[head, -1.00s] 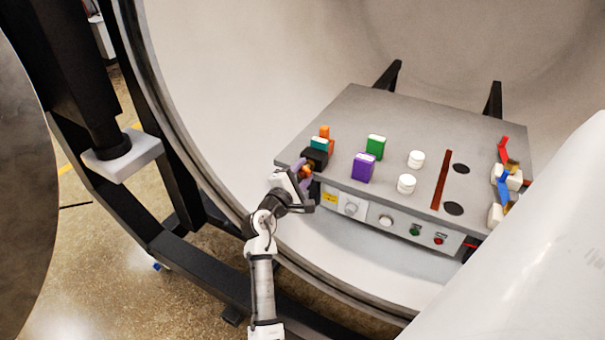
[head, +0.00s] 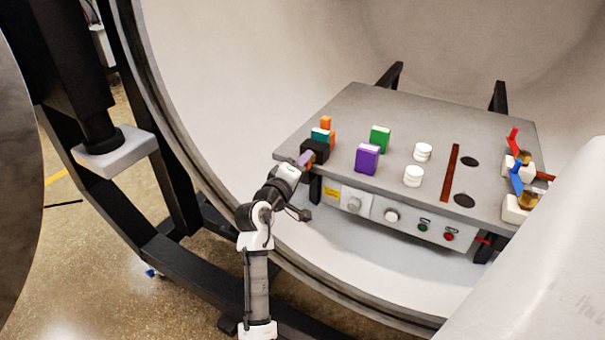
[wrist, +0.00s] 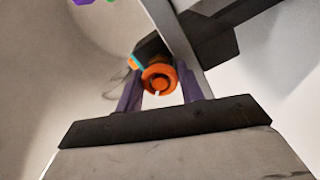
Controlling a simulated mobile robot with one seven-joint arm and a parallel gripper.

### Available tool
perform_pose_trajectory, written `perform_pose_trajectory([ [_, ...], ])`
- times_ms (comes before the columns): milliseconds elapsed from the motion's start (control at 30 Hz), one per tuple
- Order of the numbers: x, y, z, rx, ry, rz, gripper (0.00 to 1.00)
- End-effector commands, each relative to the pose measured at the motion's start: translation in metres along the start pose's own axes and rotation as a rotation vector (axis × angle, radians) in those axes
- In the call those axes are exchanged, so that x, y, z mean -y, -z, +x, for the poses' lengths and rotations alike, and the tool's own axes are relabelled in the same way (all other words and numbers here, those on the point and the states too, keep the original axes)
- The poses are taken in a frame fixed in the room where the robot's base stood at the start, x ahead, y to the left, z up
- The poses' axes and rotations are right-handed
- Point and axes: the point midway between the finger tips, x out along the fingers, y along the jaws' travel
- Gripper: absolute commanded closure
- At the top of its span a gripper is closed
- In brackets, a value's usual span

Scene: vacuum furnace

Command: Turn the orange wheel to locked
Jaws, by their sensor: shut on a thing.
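The orange wheel (wrist: 159,78) is a thick ring with a pale mark at its lower edge in the wrist view. It sits on the front of a black block (head: 314,151), which stands at the left end of the grey bench. My gripper (wrist: 161,83) has its two purple fingers on either side of the wheel and is shut on it. In the head view my gripper (head: 305,160) is against the block's front and hides the wheel. I cannot read a locked or unlocked marking.
Teal (head: 321,136) and orange pieces stand by the black block. Purple (head: 367,158) and green (head: 380,138) blocks and white round stacks (head: 413,176) stand to the right on the grey bench (head: 400,110). A front panel with knobs (head: 391,215) hangs below. The curved chamber wall surrounds the bench.

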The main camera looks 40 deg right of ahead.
Motion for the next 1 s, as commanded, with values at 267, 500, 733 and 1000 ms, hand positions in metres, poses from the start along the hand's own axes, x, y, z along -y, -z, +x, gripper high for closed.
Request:
perform_pose_trajectory([
  [267,0.0049,-0.0006,-0.0006,-0.002,0.0,0.264,0.85],
  [500,0.0047,-0.0003,-0.0006,-0.002,0.001,0.476,0.85],
  [733,0.0031,-0.0005,-0.0005,-0.001,0.0,0.633,0.85],
  [1000,0.0016,0.0004,-0.0005,-0.001,0.001,0.739,0.85],
])
